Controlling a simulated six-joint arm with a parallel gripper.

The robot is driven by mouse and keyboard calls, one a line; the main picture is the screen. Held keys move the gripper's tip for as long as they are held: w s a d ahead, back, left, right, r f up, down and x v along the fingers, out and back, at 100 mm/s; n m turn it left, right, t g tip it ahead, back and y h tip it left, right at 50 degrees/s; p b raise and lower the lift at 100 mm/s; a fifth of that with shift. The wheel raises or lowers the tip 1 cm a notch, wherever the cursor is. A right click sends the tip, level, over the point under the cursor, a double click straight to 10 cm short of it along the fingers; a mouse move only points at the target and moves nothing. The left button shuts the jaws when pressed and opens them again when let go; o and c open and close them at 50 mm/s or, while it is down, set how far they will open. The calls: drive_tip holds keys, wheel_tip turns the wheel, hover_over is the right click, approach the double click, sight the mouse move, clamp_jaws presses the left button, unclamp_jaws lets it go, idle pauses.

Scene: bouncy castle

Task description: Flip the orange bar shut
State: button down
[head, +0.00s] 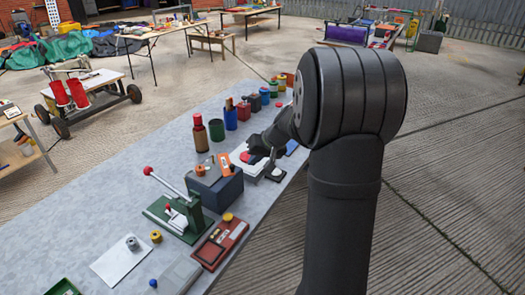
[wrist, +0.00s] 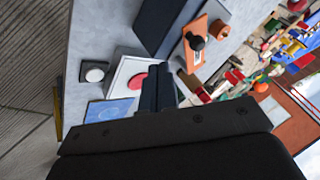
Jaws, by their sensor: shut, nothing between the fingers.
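The orange bar (head: 226,165) stands up at the right end of a dark grey box (head: 216,190) on the long table. In the wrist view the orange bar (wrist: 213,22) shows as a flat orange piece with a black knob and a pale label, beside the dark box (wrist: 166,22). My gripper (wrist: 160,76) is shut and empty. It is beside the bar, over a white box with a red button (wrist: 128,88), and appears apart from the bar.
A green press with a red-knobbed lever (head: 178,217) and a red case (head: 220,242) stand nearer on the table. A brown bottle (head: 200,135) and several coloured containers stand behind. A blue card (wrist: 108,110) and a small black-and-white piece (wrist: 95,73) lie near my gripper.

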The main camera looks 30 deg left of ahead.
sight(232, 167)
drive_tip(key=s+a, duration=0.2)
drive_tip(key=a, duration=0.1)
drive_tip(key=shift+s+f, duration=0.2)
drive_tip(key=shift+f, duration=0.15)
drive_tip(key=shift+s, duration=0.1)
drive_tip(key=shift+s+a+m+t, duration=0.3)
drive_tip(key=shift+s+a+m, duration=0.05)
drive_tip(key=shift+s+m, duration=0.2)
drive_tip(key=shift+s+a+m+t, duration=0.3)
drive_tip(key=shift+s+m, duration=0.2)
drive_tip(key=shift+m, duration=0.05)
drive_tip(key=s+a, duration=0.4)
drive_tip(key=a, duration=0.3)
drive_tip(key=shift+s+a+m+t, duration=0.2)
drive_tip(key=shift+s+m+t, duration=0.1)
drive_tip(key=shift+s+m, duration=0.1)
drive_tip(key=shift+d, duration=0.1)
